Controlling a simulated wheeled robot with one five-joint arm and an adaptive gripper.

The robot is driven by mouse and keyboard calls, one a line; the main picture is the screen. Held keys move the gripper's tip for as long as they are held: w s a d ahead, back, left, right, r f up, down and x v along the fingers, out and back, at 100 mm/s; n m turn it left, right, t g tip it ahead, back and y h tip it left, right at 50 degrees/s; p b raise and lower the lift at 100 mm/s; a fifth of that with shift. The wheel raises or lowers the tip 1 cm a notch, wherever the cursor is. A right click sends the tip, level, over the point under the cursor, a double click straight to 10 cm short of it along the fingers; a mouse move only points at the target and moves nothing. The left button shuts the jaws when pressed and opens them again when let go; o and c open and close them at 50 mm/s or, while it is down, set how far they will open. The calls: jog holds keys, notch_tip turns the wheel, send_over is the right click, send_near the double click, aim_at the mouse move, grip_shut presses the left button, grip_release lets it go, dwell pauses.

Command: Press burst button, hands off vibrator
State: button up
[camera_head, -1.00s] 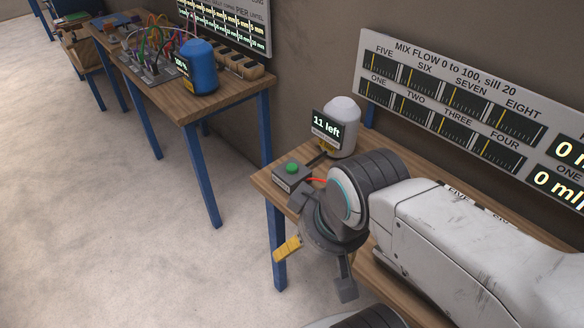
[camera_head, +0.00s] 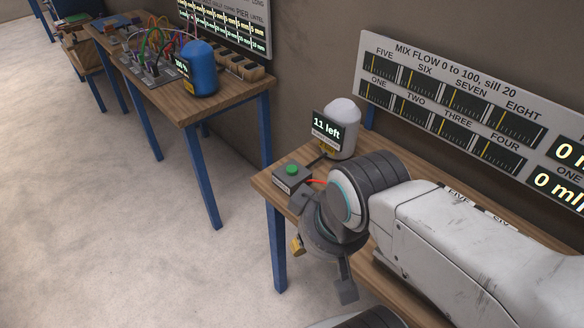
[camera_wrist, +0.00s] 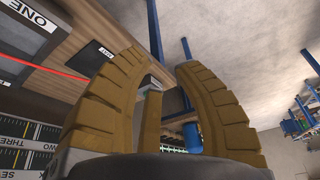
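The green button (camera_head: 292,169) sits on top of a small grey box (camera_head: 290,182) at the near left corner of the right table. Its label is too small to read. Behind it stands a white dome-topped device (camera_head: 344,120) whose display reads "11 left". I cannot tell which device is the vibrator. My gripper (camera_head: 298,246) hangs in front of the table's edge, below and right of the box, touching neither visibly. I see nothing held.
A red cable (camera_head: 316,181) runs beside the grey box. A blue cylinder (camera_head: 200,68) with a percentage display stands on the left table (camera_head: 237,88), among coloured wires. A MIX FLOW panel (camera_head: 460,90) is on the wall. The floor between the tables is clear.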

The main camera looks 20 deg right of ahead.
grip_shut()
dwell(1.1)
